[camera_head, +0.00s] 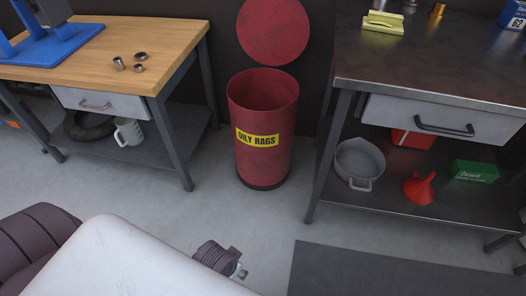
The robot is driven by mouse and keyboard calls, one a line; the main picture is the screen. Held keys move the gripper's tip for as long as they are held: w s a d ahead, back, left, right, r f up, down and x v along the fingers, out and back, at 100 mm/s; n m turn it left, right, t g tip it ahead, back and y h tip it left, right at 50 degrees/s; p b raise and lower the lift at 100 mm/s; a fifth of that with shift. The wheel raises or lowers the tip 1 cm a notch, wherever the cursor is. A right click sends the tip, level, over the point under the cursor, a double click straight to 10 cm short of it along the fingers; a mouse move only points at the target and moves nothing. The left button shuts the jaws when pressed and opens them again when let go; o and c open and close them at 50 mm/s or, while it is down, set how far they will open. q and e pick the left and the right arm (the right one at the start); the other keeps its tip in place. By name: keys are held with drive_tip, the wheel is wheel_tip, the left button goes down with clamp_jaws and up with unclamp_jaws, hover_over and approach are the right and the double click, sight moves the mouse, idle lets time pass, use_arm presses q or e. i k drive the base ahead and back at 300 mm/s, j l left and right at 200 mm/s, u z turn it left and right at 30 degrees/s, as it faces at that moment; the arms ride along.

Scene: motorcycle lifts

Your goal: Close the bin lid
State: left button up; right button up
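The red bin (265,155) stands on the floor between two workbenches. It has a yellow label reading "OILY RAGS". Its round red lid (273,30) stands upright behind the opening, so the bin is open. The top of the lid is cut off by the picture edge. The inside of the bin looks dark red, and its bottom is hidden. Neither of my grippers is in view.
A wooden-topped bench (120,45) stands left of the bin, and a dark metal-topped bench (440,60) stands close on its right. A white and brown motorcycle (120,255) fills the lower left. The grey floor (235,220) before the bin is clear.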

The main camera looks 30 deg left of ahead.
sight(271, 32)
drive_tip(key=i+j+z, duration=0.1)
drive_tip(key=j, duration=0.2)
drive_tip(key=i+j+z, duration=0.1)
drive_tip(key=i+j, duration=0.15)
drive_tip(key=i+j+z, duration=0.1)
drive_tip(key=j, duration=0.3)
drive_tip(key=i+j+z, duration=0.1)
drive_tip(key=j, duration=0.2)
drive_tip(key=i, duration=0.05)
